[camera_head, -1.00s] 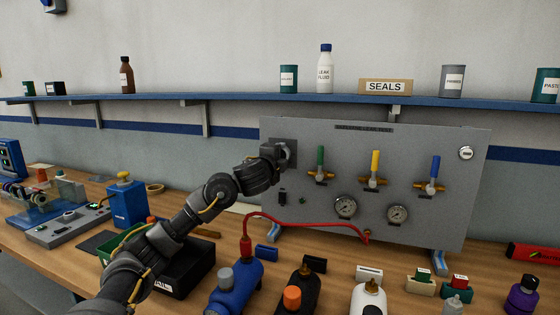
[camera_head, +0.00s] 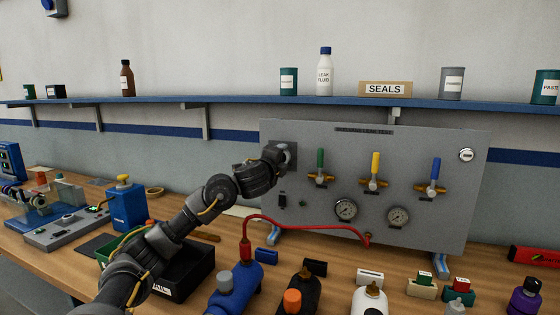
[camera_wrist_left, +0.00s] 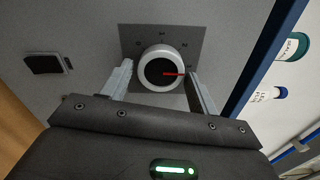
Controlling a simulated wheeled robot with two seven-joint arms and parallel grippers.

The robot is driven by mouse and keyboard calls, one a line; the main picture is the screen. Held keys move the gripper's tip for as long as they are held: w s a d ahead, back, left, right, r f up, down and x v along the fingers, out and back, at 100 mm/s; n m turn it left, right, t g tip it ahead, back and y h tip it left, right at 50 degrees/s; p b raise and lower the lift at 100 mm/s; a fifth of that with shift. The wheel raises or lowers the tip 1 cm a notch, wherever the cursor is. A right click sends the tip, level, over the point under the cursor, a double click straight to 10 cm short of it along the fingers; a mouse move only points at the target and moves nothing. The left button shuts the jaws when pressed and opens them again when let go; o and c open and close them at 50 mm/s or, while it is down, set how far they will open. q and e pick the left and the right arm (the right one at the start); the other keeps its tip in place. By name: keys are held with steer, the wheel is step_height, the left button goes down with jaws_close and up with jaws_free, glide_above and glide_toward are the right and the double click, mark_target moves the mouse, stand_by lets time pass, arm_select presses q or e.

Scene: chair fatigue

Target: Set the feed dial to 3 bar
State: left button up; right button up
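The feed dial (camera_wrist_left: 150,84) is a white-rimmed round knob with a black face and a red pointer, on a dark square plate (camera_wrist_left: 193,34). In the left wrist view the pointer points to the right of the picture. In the head view my left gripper (camera_head: 283,158) is at the panel's upper left and hides most of the dial. My right gripper is out of view.
The grey panel (camera_head: 400,145) also carries green, yellow and blue valve levers and two gauges (camera_head: 346,209). A red hose (camera_head: 300,228) runs along its lower part to a blue bottle (camera_head: 238,285). Several bottles and small blocks crowd the bench front. A shelf (camera_head: 230,101) runs above.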

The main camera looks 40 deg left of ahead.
arm_select(q)
steer(key=shift+o, duration=1)
